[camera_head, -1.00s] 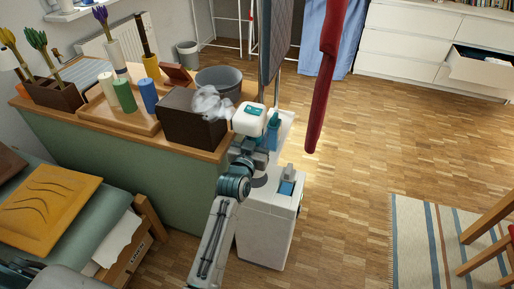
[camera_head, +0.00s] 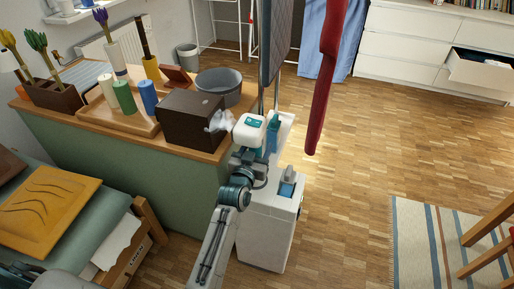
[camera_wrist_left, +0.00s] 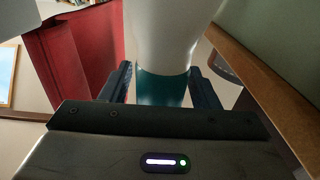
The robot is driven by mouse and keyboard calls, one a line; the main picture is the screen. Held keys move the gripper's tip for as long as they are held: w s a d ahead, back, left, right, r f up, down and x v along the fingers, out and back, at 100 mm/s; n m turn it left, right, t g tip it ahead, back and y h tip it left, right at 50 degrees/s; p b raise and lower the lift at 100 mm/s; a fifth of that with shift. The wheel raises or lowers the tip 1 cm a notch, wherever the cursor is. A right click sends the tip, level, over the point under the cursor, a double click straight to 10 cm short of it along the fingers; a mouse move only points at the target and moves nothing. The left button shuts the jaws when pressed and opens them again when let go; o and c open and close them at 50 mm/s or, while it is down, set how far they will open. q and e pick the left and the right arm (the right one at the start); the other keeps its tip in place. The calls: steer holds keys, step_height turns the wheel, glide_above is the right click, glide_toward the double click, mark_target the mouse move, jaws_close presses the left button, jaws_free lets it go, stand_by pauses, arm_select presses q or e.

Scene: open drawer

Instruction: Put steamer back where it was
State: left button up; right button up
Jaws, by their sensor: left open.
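The steamer's white head with a teal panel (camera_head: 249,129) is upright beside the counter's right end, close to its stand's pole and a teal part (camera_head: 272,136). The steamer's white base (camera_head: 266,230) stands on the floor below. My left gripper (camera_head: 246,156) is just under the head. In the left wrist view, the teal handle (camera_wrist_left: 160,88) lies between its two open fingers, below the white head (camera_wrist_left: 168,30). A small white puff of steam (camera_head: 221,121) shows left of the head. I cannot tell whether the head rests on a holder.
A dark brown box (camera_head: 190,120), a grey pot (camera_head: 219,84) and a wooden tray (camera_head: 130,118) stand on the counter (camera_head: 205,154) to the left. Red cloth (camera_head: 326,90) and grey cloth (camera_head: 277,40) hang behind the stand.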

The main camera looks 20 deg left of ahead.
arm_select(q)
steer(key=shift+s+r, duration=0.1)
steer(key=shift+s, duration=0.05)
steer(key=s, duration=0.4)
steer(key=shift+s+a, duration=0.1)
steer(key=shift+s, duration=0.2)
steer(key=s+a+f+g, duration=0.3)
steer(key=s+f+g, duration=0.1)
steer(key=s, duration=0.7)
steer(key=s+a+f+g+y, duration=0.1)
steer(key=s+f+g, duration=0.4)
steer(key=s, duration=0.7)
steer(key=s+a+f+g+b, duration=0.1)
steer(key=s+a+f+g, duration=0.3)
steer(key=s, duration=0.7)
steer(key=shift+s+a+f+m+g, duration=0.2)
steer(key=shift+a+m+g, duration=0.1)
steer(key=shift+g, duration=0.6)
arm_select(e)
steer(key=v, duration=0.3)
steer(key=shift+a+r, duration=0.15)
steer(key=shift+r, duration=0.05)
steer(key=shift+s+f, duration=0.1)
steer(key=shift+s, duration=0.1)
